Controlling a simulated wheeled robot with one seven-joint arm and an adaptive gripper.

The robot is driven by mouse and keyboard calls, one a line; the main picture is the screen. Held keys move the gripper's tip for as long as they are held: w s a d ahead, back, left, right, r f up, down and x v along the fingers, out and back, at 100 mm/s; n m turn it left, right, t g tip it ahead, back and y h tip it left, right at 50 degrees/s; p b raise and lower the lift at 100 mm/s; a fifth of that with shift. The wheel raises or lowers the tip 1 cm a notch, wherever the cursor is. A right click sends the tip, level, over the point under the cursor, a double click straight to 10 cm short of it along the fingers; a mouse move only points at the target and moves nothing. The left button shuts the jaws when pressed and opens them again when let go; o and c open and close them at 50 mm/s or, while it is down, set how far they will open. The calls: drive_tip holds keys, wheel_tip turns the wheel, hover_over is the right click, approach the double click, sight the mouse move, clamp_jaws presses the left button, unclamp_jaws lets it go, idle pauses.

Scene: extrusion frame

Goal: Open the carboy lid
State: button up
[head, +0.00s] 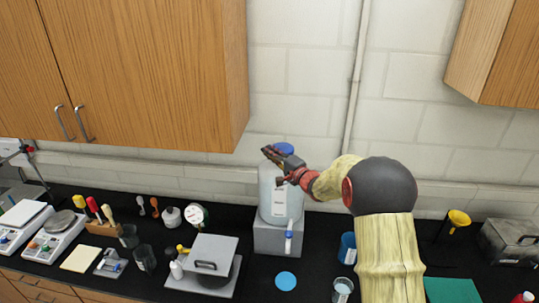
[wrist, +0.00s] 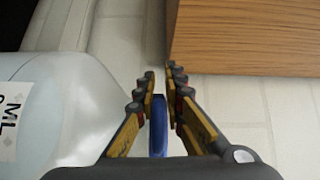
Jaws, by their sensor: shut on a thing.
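The carboy (head: 268,187) is a translucent jug with a white label, standing upright on a grey block against the wall. Its blue lid (head: 284,148) shows at the top, partly hidden behind my gripper (head: 275,157). In the wrist view the carboy (wrist: 85,105) lies on the left, and the blue lid (wrist: 158,128) shows edge-on between the fingers of my gripper (wrist: 160,85). My gripper is shut on the lid from the front right. The finger hides the carboy's neck, so I cannot tell whether the lid is still seated.
A blue disc (head: 286,281) lies on the black counter. A wooden cabinet (head: 150,70) hangs upper left.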

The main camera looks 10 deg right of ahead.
drive_tip(key=shift+f, duration=0.4)
clamp_jaws()
drive_tip(key=shift+s+r, duration=0.1)
